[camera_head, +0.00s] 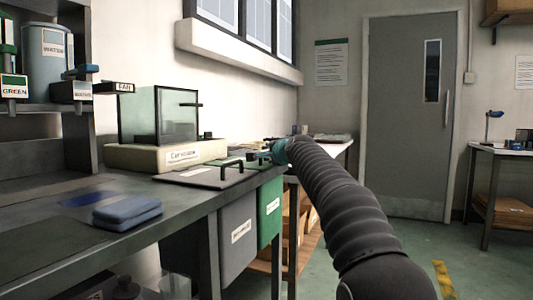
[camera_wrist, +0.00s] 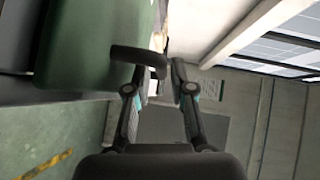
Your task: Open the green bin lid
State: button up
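The green bin (camera_head: 269,212) hangs under the front edge of the dark bench, with a white label on its front. In the wrist view a green surface (camera_wrist: 85,45) fills the upper left, with a dark curved handle (camera_wrist: 138,54) on it. I cannot tell the lid's edge from the bin there. My gripper (camera_head: 277,148) is at the bench edge above the green bin. In the wrist view my gripper (camera_wrist: 166,75) is open, with a gap between the fingertips. The handle's end reaches to the fingertips; whether they touch is unclear.
A glass-sided box (camera_head: 160,115) on a beige base stands behind. A blue pouch (camera_head: 127,212) lies on the bench.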

jog(key=shift+x, duration=1.05)
grip_shut()
jog(key=shift+r+p, duration=0.15)
jog(key=shift+p, duration=0.25)
